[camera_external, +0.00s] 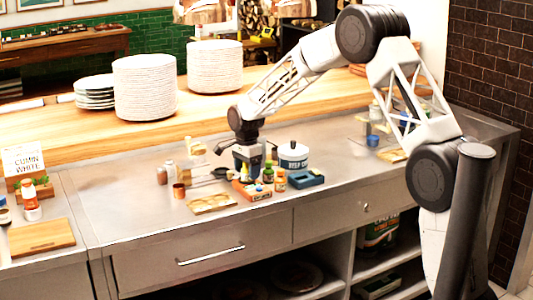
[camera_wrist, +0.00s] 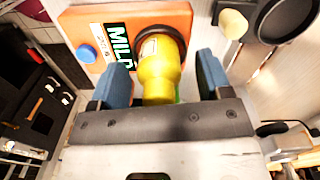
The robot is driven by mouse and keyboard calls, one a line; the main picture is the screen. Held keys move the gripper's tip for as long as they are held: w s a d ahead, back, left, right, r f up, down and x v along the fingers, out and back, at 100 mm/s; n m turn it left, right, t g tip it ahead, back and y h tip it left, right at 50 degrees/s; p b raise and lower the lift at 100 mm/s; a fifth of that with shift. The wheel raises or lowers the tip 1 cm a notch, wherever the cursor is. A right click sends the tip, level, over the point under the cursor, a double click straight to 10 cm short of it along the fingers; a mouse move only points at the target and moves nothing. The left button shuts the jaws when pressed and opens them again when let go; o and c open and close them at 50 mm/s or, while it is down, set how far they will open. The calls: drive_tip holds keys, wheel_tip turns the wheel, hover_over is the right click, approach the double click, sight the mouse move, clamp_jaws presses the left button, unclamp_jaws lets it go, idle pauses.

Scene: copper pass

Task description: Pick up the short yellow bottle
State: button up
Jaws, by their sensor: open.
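The short yellow bottle (camera_wrist: 158,75) shows in the wrist view, between the two blue fingers of my gripper (camera_wrist: 163,66). There is a gap on each side of it, wider on the right. The bottle has a dark band near its far end and stands against an orange box with a "MILD" label (camera_wrist: 150,17). In the external view my gripper (camera_external: 247,168) points down over the counter, just behind the orange box (camera_external: 251,191). I cannot clearly pick out the yellow bottle there among the small bottles. My gripper is open and holds nothing.
Close to my gripper are a white and dark blue pot (camera_external: 293,156), a blue box (camera_external: 306,179), an orange bottle (camera_external: 280,181) and a wooden board (camera_external: 212,203). A copper cup (camera_external: 179,191) stands to the left.

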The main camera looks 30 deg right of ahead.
drive_tip(key=shift+f, duration=0.3)
idle(0.4)
drive_tip(key=c, duration=0.9)
drive_tip(key=shift+r, duration=0.1)
drive_tip(key=shift+r, duration=0.8)
wheel_tip(320, 180, up, 2)
drive_tip(key=shift+r, duration=0.1)
drive_tip(key=s+d+r, duration=0.1)
drive_tip(key=s, duration=1.5)
drive_tip(key=shift+d, duration=0.1)
